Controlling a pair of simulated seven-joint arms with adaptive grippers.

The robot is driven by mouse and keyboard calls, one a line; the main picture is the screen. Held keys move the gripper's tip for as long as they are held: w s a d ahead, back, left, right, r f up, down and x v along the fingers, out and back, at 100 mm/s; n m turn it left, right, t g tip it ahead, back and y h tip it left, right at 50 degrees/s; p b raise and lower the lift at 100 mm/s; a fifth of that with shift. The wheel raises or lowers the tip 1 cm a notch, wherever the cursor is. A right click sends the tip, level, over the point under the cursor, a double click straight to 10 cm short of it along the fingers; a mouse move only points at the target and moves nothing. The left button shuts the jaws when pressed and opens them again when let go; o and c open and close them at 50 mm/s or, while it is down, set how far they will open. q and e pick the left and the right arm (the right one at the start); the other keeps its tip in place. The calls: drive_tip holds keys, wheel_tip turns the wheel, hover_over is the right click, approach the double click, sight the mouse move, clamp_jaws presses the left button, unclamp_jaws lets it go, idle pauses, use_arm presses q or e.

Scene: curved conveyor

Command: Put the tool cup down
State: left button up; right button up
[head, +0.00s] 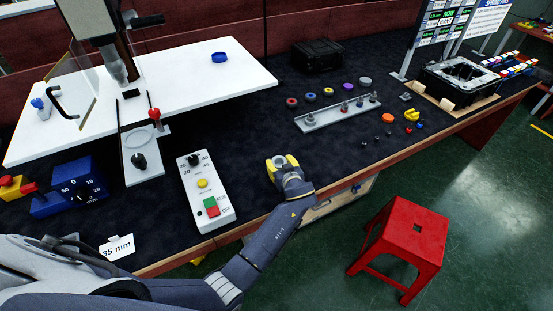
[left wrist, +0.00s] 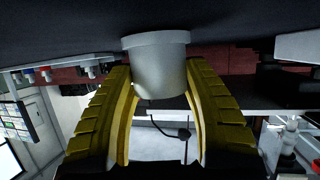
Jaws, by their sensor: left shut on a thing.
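My left gripper (head: 283,163) is low over the dark bench mat (head: 255,125), near its front edge, right of the control box. In the left wrist view its two yellow ribbed fingers (left wrist: 160,105) are shut on the tool cup (left wrist: 160,68), a plain light grey cylinder with a wider rim. That wide end points toward the dark mat surface at the top of the picture and is very close to it. I cannot tell whether it touches. My right gripper is not in view.
A control box with green and red buttons (head: 205,191) stands left of the gripper. A grey rail with knobs (head: 338,112) and several small loose parts lie to the right. A black case (head: 317,55) is behind. A red stool (head: 403,240) stands on the floor. The mat behind the gripper is clear.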

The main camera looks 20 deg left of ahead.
use_arm(q)
drive_tip(key=shift+f, duration=0.35)
drive_tip(key=shift+s+f, duration=0.2)
drive_tip(key=shift+f, duration=0.15)
drive_tip(key=o, duration=1.3)
drive_tip(key=shift+f, duration=0.15)
drive_tip(key=shift+w+r, duration=0.1)
drive_tip(key=shift+r, duration=0.45)
drive_tip(key=v, duration=0.3)
drive_tip(key=shift+w+r, duration=0.1)
drive_tip(key=shift+s+d+r, duration=0.25)
drive_tip(key=shift+s+r, duration=0.1)
